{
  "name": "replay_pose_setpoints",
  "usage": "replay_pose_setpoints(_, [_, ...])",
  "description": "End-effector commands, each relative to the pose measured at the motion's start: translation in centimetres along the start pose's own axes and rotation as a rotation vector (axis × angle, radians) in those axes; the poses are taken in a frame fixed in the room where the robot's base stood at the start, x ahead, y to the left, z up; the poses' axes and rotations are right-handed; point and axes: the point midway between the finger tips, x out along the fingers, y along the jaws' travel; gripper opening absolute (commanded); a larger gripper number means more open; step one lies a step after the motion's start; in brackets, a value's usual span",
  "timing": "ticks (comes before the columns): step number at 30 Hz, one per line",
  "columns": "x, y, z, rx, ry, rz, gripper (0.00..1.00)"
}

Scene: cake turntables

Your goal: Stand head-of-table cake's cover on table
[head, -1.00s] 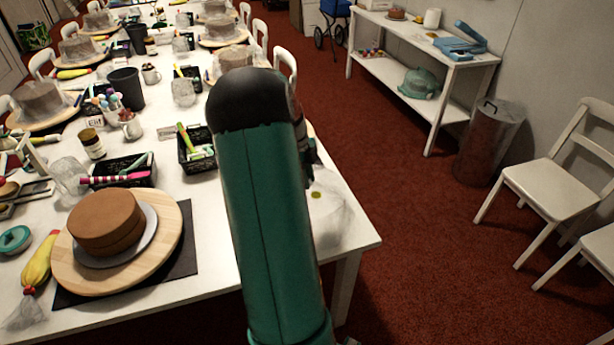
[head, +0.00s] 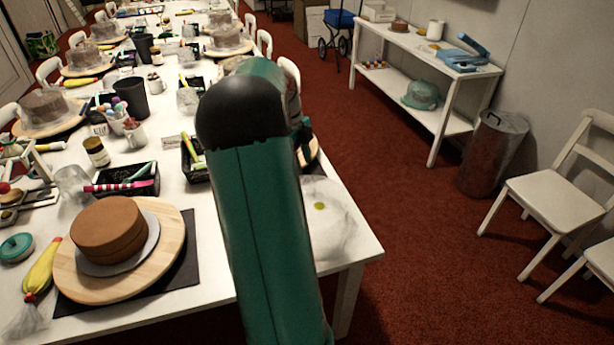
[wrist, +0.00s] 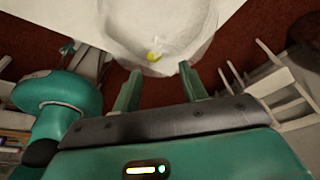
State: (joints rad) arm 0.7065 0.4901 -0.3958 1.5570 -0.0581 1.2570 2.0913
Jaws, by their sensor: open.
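The clear cover (head: 332,228) with a yellow-green knob stands on the white table (head: 216,268) by its near right corner. It looks upright; its left side is hidden behind my arm. The brown head-of-table cake (head: 108,228) sits uncovered on a grey board on a round wooden turntable (head: 168,255) at the near left. My gripper (wrist: 158,84) is open and empty in the wrist view. The cover (wrist: 125,30) and its knob lie beyond the fingertips there, apart from them. In the head view my arm hides most of the gripper.
A black tray of tools (head: 122,181), a yellow piping bag (head: 42,270) and a teal lid (head: 16,247) lie around the cake. Covered cakes line the table further back. White chairs (head: 555,190), a metal bin (head: 492,150) and a shelf table (head: 430,60) stand at right.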

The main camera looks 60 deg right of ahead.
Motion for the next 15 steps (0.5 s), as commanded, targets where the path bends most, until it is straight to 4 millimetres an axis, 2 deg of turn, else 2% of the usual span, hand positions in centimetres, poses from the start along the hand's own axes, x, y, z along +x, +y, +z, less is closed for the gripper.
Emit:
replay_pose_setpoints(3, [-1.7,-0.1,0.0,0.001,-0.001,-0.001,0.43])
replay_pose_setpoints(6, [-2.4,0.0,0.0,0.001,-0.001,0.0,0.43])
replay_pose_setpoints(15, [-2.9,0.3,0.2,-0.016,-0.005,-0.002,0.43])
